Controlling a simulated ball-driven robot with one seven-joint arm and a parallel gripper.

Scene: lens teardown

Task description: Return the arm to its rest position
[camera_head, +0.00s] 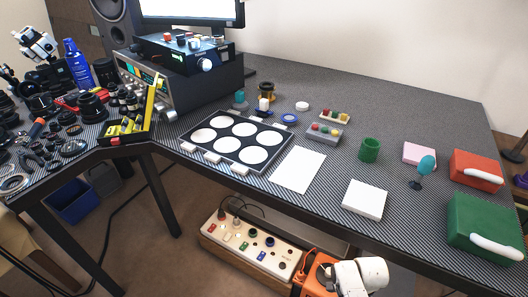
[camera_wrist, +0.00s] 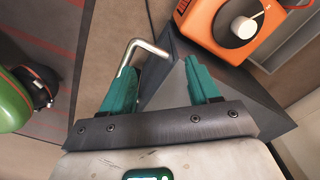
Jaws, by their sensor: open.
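My gripper (camera_wrist: 160,72) shows in the wrist view with its two teal fingers spread apart. No object is clamped between them. A bent metal rod (camera_wrist: 138,44) shows by the left finger and partly across the gap; I cannot tell whether it touches the finger. In the head view my gripper cannot be made out.
An orange device (camera_wrist: 225,32) with a white knob lies past the right finger. A green rounded object (camera_wrist: 14,102) is at the left. The head view shows a patterned table (camera_head: 300,85), a black tray with white discs (camera_head: 188,141), and a control box (camera_head: 250,243) below.

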